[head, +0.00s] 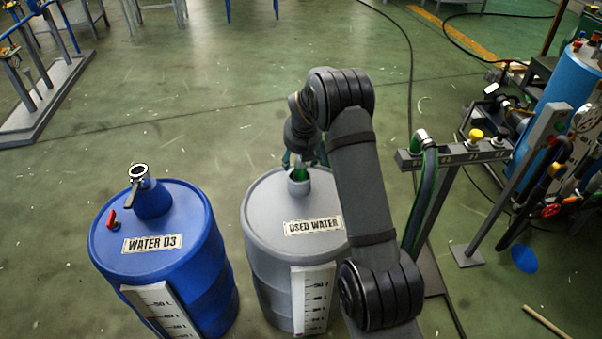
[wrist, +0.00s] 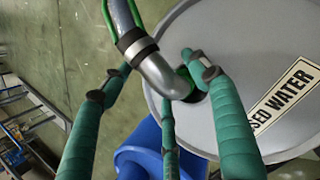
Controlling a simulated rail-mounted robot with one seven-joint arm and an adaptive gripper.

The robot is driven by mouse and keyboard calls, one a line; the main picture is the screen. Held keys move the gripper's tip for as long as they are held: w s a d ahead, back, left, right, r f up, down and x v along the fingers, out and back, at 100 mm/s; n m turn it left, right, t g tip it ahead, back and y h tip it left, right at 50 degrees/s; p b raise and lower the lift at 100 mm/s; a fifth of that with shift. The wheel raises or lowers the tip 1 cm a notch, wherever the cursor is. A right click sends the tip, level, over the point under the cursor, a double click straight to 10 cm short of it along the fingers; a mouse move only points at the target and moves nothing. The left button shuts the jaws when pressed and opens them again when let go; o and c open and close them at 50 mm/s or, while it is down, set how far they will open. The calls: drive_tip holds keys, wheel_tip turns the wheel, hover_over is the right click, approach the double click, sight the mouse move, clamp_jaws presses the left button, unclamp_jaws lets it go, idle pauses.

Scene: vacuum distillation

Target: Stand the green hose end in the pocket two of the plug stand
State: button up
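The green hose end, a metal elbow (wrist: 158,70) with a dark band, shows at the grey drum's opening in the wrist view. In the head view a bit of green (head: 301,174) shows at that opening, mostly behind my gripper (head: 302,160). In the wrist view my gripper (wrist: 160,75) has its green fingers spread around the elbow, with gaps between fingertips and metal. The plug stand (head: 462,157) is a grey bar on legs at the right. A metal elbow (head: 422,137) with green hose sits at its left end. I cannot tell which pocket is two.
The grey USED WATER drum (head: 262,215) stands below my gripper. A blue WATER D3 drum (head: 190,245) stands to its left. The stand also carries a yellow-topped plug (head: 476,135) and another fitting (head: 498,138). Blue equipment (head: 565,100) crowds the far right. Floor behind the drums is clear.

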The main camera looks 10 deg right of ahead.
drive_tip(key=shift+c, duration=1.1)
clamp_jaws()
drive_tip(key=shift+r, duration=0.1)
